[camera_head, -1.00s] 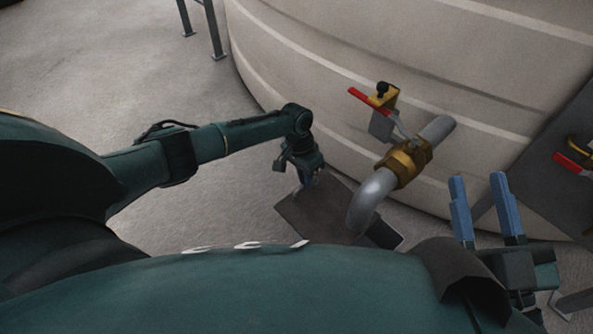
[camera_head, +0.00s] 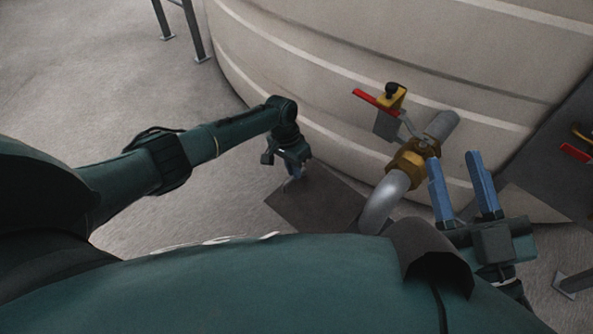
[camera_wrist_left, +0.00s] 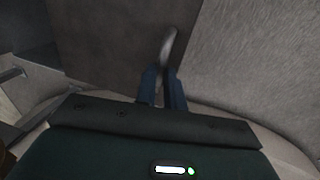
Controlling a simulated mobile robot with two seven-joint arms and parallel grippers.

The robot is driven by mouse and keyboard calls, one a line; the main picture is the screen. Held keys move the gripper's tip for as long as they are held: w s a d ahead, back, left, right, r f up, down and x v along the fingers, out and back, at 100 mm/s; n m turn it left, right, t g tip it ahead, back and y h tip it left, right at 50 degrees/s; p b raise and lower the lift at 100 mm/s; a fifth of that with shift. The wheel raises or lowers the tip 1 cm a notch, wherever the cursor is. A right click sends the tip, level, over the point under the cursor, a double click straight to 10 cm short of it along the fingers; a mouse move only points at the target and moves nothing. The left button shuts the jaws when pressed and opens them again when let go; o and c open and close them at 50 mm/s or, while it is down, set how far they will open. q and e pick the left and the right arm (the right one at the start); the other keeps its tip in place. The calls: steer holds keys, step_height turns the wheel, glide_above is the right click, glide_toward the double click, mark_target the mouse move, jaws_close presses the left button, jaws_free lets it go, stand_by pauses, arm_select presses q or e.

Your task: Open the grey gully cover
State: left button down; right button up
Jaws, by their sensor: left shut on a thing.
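The grey gully cover (camera_head: 315,203) is a dark flat plate at the foot of the tank, left of the bent pipe. Its near right part is hidden behind my body and the pipe. It also fills the upper middle of the left wrist view (camera_wrist_left: 100,35). My left gripper (camera_head: 294,174) is at the cover's far left part. In the left wrist view its blue fingers (camera_wrist_left: 162,88) are shut on a pale curved handle (camera_wrist_left: 168,47) against the plate. I cannot tell whether the cover is raised. My right gripper (camera_head: 455,163) is open and empty, right of the pipe.
A large beige tank (camera_head: 330,70) stands behind the cover. A grey pipe (camera_head: 385,200) with a brass fitting (camera_head: 408,163) and a red-handled valve (camera_head: 376,100) bends down close to my right gripper. Bare floor (camera_head: 90,90) lies to the left.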

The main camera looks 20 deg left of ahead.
arm_select(q)
steer(key=shift+w+a, duration=0.15)
steer(key=shift+a, duration=0.25)
arm_select(e)
steer(key=shift+r, duration=0.25)
arm_select(q)
steer(key=c, duration=1.5)
jaws_free()
steer(key=shift+r, duration=0.1)
